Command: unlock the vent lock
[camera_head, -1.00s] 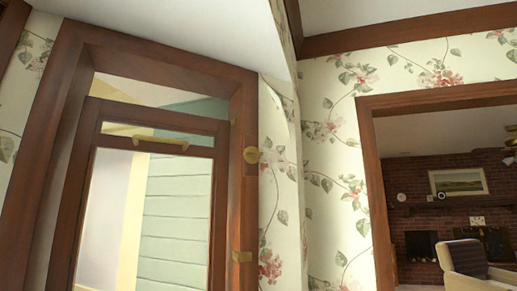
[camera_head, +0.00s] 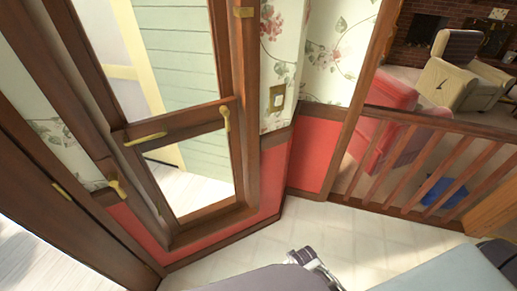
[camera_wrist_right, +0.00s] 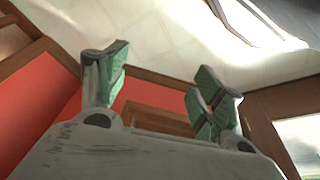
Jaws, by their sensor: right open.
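A wood-framed window (camera_head: 225,60) stands at the left in the head view. Its lower small pane has a horizontal brass handle (camera_head: 145,138) on the rail and an upright brass handle (camera_head: 225,119) at the right. A brass knob-like catch (camera_head: 117,188) sits on the left frame, and a small brass fitting (camera_head: 243,12) is on the right frame. I cannot tell which is the vent lock. My right gripper (camera_wrist_right: 160,68) is open and empty in the right wrist view, its green-padded fingers apart, away from the window. My left gripper is not in view.
A light switch plate (camera_head: 277,98) is on the floral wall. A wooden railing (camera_head: 415,165) bounds the right, with a red chair (camera_head: 385,115) and a beige armchair (camera_head: 460,70) beyond. The pale tiled floor (camera_head: 240,250) is clear between them. Grey parts of mine show at the bottom.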

